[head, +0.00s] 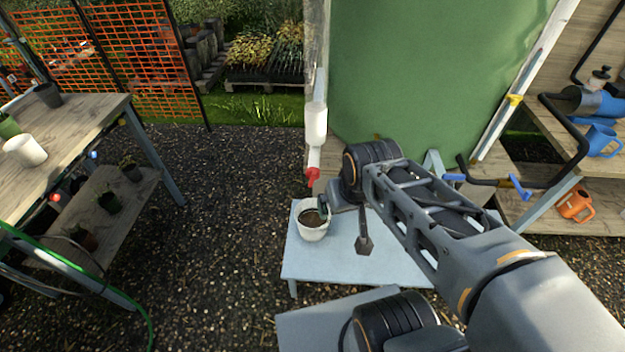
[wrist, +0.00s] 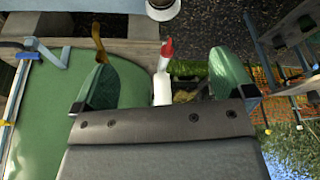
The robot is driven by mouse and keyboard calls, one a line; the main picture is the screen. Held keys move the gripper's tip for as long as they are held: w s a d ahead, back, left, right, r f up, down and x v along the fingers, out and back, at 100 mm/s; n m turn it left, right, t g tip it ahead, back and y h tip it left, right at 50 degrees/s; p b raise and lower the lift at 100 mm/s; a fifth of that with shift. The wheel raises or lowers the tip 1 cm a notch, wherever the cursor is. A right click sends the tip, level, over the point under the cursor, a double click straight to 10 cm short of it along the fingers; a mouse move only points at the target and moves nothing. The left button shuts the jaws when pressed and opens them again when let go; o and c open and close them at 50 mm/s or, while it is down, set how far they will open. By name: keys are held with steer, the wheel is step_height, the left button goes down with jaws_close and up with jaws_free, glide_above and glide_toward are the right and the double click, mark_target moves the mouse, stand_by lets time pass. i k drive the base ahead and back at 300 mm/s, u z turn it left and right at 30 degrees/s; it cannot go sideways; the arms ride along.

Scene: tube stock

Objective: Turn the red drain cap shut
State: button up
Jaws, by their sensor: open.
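The red drain cap (head: 313,176) sits at the bottom end of a white downpipe (head: 316,125) beside the large green tank. Neither finger visibly touches the cap. My gripper (head: 324,206) is open and empty, just below and right of the cap in the head view, mostly hidden by my own wrist. I cannot tell how far the cap is turned.
A white pot of soil (head: 312,232) stands below the cap on a pale blue low table (head: 365,262). The green tank (head: 425,75) rises behind. A wooden bench (head: 85,115) stands left, shelves with blue and orange cans (head: 576,205) right. Gravel lies clear at left-centre.

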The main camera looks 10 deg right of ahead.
mark_target(311, 173)
steer(key=u, duration=2.1)
steer(key=i, duration=1.9)
steer(key=z, duration=3)
